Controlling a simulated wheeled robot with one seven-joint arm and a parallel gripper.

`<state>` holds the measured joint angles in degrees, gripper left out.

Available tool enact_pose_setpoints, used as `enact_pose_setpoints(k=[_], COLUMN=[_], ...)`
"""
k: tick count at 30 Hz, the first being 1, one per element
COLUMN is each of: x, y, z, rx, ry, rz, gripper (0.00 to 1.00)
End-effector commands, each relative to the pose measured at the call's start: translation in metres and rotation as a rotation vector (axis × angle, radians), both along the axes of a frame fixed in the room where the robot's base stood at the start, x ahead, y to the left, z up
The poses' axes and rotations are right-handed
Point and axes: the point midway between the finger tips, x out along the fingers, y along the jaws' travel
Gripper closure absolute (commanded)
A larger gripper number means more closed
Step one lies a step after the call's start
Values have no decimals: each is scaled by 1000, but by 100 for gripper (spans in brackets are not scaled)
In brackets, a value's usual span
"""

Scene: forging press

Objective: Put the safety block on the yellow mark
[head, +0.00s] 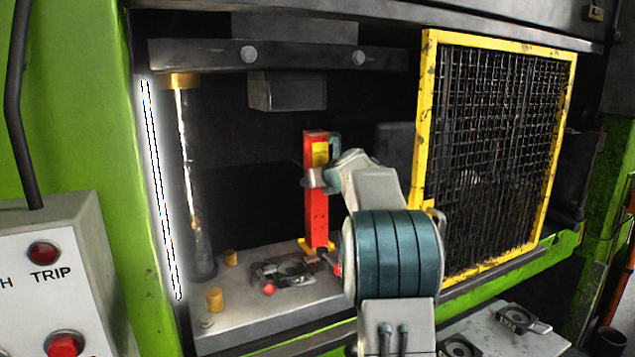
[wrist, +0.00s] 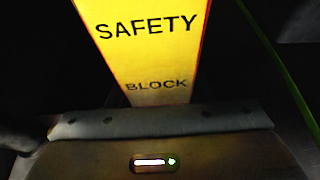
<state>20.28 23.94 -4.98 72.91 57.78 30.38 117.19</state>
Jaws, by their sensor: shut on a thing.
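The safety block (head: 316,215) is a tall red post with a yellow label, upright inside the press opening. My gripper (head: 320,178) is shut on its upper part from the right front. In the wrist view, the block's yellow face (wrist: 148,60) reads "SAFETY BLOCK" and rises beyond the gripper body. The block covers the mark's middle. I cannot tell whether the foot rests on the bed or hovers slightly above it.
A steel column (head: 195,180) stands at left. The upper tool (head: 288,92) hangs above. A yellow mesh guard (head: 425,130) stands at right.

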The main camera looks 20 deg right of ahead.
Motion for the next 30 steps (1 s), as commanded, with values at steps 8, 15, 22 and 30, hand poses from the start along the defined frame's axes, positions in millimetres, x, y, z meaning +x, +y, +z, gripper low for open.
enact_pose_setpoints(k=[8,15,22,30], x=[0,0,-3,-41], y=[0,0,0,-1], z=[2,-1,2,17], rx=[-1,0,0,-1], ry=[-6,0,-1,-4], rz=[-1,1,0,0], gripper=[100,31,31,31])
